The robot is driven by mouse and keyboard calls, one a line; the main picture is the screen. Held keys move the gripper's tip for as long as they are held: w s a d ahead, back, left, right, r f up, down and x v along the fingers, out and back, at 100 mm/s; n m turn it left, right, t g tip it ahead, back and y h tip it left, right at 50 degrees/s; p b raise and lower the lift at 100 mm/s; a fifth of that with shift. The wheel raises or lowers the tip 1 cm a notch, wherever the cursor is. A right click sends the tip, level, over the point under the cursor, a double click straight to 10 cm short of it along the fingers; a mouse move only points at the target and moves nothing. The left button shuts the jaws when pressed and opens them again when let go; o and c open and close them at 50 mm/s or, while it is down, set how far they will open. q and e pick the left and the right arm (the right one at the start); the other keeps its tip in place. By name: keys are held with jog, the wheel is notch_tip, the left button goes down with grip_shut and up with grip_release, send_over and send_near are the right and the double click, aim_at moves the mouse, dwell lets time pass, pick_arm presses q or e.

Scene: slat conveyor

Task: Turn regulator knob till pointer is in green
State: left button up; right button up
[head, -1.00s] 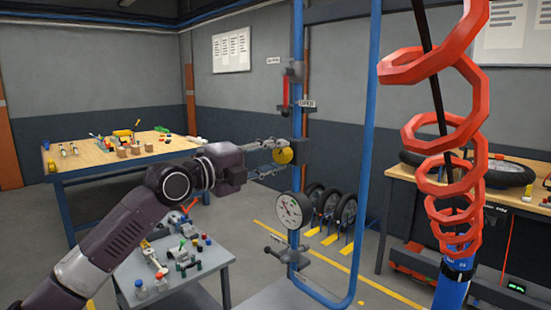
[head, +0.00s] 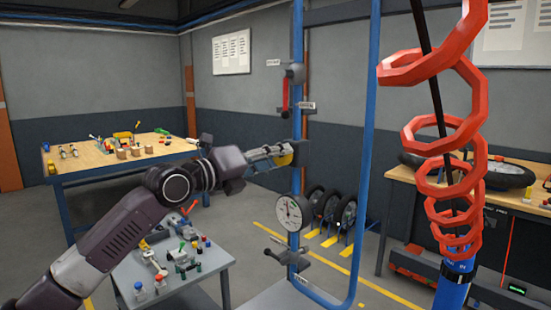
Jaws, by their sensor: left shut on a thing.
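The regulator knob (head: 286,159) is yellow and sits on the blue upright post, right of the room's middle. My left gripper (head: 277,157) reaches it from the left and is shut on it, and its fingers hide part of the knob. A round white dial gauge (head: 293,212) with a dark rim is mounted below the knob. Its thin dark pointer stands roughly upright, and a small green patch shows near the top right of the dial. The pointer is too small to tell whether it is in the green. My right gripper is not in view.
A blue tube frame (head: 368,150) stands right of the knob. A red coiled hose (head: 455,130) hangs in the right foreground. A red-handled valve (head: 286,95) is above the knob, and a small clamp (head: 288,255) is below the gauge. A grey cart (head: 200,262) with small parts stands lower left.

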pick_arm(q)
jog(key=shift+f, duration=0.15)
jog(key=o, duration=1.2)
jog(key=shift+c, duration=0.2)
jog(key=v, duration=1.2)
